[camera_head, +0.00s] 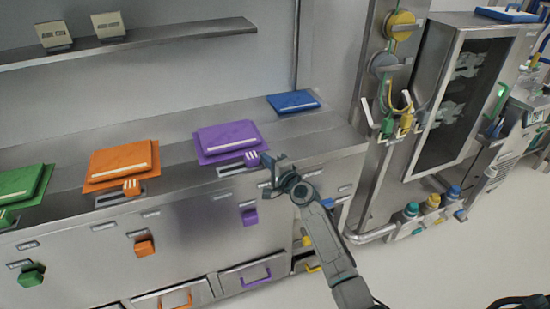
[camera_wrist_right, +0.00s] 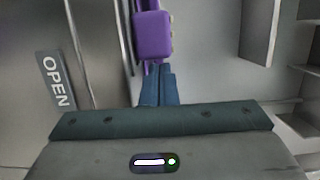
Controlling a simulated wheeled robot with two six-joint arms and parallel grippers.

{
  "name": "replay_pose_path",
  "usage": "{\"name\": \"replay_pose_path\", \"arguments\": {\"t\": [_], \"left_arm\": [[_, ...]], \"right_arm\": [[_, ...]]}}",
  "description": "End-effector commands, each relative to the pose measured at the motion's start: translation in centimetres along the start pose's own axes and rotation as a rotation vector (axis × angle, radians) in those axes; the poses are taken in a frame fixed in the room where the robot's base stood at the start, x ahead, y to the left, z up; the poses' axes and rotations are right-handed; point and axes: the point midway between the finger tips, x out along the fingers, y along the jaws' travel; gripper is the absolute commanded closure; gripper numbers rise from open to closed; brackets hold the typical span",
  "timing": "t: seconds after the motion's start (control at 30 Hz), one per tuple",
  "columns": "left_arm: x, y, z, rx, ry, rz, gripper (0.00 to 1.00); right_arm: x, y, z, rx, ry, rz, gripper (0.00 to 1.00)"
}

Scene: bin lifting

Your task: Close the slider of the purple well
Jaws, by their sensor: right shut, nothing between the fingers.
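The purple well has a flat purple lid (camera_head: 228,138) on the steel counter. Its small pronged purple slider handle (camera_head: 252,158) stands in a slot at the lid's front edge. In the right wrist view a purple block (camera_wrist_right: 152,36), apparently this handle, is just beyond my fingertips. My right gripper (camera_head: 269,167) is shut and empty, just right of the handle in the head view. Its two fingers (camera_wrist_right: 159,78) lie together in the wrist view. I cannot tell whether they touch the handle. An OPEN label (camera_wrist_right: 55,81) is on the metal at left. My left gripper is not in view.
Orange (camera_head: 121,163) and green (camera_head: 22,184) lids lie farther left on the counter, each with a handle. A blue lid (camera_head: 293,101) lies at the back right. A purple knob (camera_head: 250,217) sticks out of the counter front. A steel post with hoses (camera_head: 386,100) stands right.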

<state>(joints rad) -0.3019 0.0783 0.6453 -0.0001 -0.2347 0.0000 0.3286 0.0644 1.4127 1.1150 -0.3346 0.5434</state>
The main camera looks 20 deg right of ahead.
Motion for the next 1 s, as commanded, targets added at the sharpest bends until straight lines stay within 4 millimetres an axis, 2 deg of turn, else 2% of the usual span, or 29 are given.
{"name": "replay_pose_path", "arguments": {"t": [0.37,0.47,0.73,0.83,1.0], "left_arm": [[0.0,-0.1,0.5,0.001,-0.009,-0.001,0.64],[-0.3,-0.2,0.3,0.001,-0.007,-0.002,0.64],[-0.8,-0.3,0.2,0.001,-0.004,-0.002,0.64],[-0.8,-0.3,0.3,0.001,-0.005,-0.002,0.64],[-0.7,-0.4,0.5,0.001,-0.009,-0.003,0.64]], "right_arm": [[0.1,0.1,0.3,0.000,0.000,0.000,1.00],[0.4,0.0,1.7,0.003,-0.002,0.000,1.00],[1.8,0.0,7.3,0.003,-0.001,-0.001,1.00],[2.0,0.0,8.3,0.001,-0.001,0.000,1.00],[2.1,0.1,8.6,0.000,-0.001,0.001,1.00]]}}
